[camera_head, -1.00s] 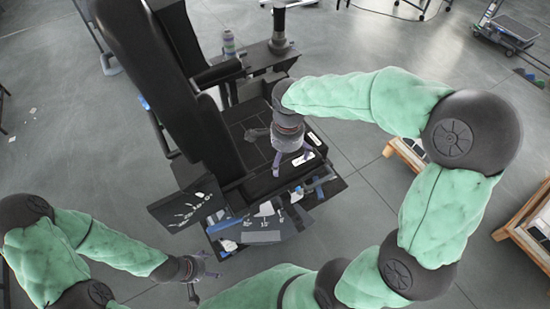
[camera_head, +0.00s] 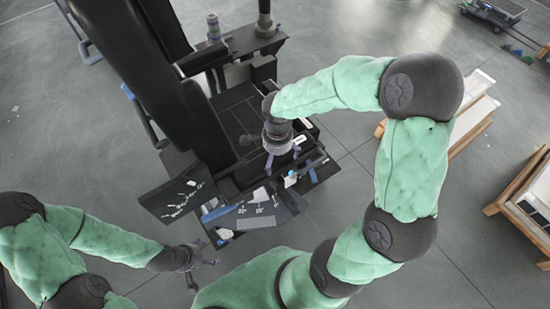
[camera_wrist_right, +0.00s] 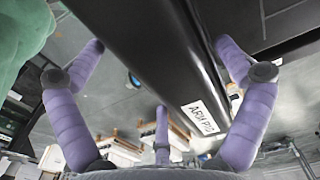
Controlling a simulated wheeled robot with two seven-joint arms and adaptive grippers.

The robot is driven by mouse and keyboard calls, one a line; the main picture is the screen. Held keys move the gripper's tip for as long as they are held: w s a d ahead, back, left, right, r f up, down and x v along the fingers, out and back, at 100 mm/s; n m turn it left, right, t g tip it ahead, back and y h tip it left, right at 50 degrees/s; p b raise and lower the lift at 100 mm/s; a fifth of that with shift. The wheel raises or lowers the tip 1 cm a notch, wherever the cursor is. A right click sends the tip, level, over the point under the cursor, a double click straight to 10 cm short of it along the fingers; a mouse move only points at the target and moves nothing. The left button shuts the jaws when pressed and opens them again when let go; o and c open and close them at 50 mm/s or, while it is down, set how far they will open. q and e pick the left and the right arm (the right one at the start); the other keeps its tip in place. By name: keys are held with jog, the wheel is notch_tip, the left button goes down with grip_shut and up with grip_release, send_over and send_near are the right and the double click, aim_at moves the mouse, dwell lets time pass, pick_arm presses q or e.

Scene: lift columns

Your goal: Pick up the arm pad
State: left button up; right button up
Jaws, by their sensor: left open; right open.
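In the right wrist view, a long black padded bar with a white label reading "ARM PAD" (camera_wrist_right: 165,50) runs diagonally between the fingers of my right gripper (camera_wrist_right: 160,58). The purple fingers are open around it, apart from each other; I cannot tell whether any touch it. In the head view my right gripper (camera_head: 279,152) points down over the front right of a black chair-like machine (camera_head: 150,90). It hides much of the pad there. My left gripper (camera_head: 204,263) is open and empty, low on the left, apart from the machine.
A black panel with white markings (camera_head: 178,193) and a cluttered tray (camera_head: 262,212) stand in front of the machine. A striped roll (camera_head: 213,27) stands on its far side. Low wooden-framed units (camera_head: 468,122) stand on the right. Grey floor is clear between.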

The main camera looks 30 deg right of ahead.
jog(key=shift+f, duration=0.15)
jog(key=c, duration=1.2)
jog(key=shift+o, duration=0.2)
jog(key=shift+r, duration=0.45)
notch_tip(320, 180, up, 3)
jog(key=shift+w+f, duration=0.1)
jog(key=s+a+r+p, duration=0.1)
jog(key=s+a+r, duration=0.6)
jog(key=a, duration=0.5)
notch_tip(320, 180, up, 3)
jog(key=shift+s+f+p, duration=0.2)
jog(key=shift+s+p, duration=0.05)
jog(key=shift+p, duration=0.15)
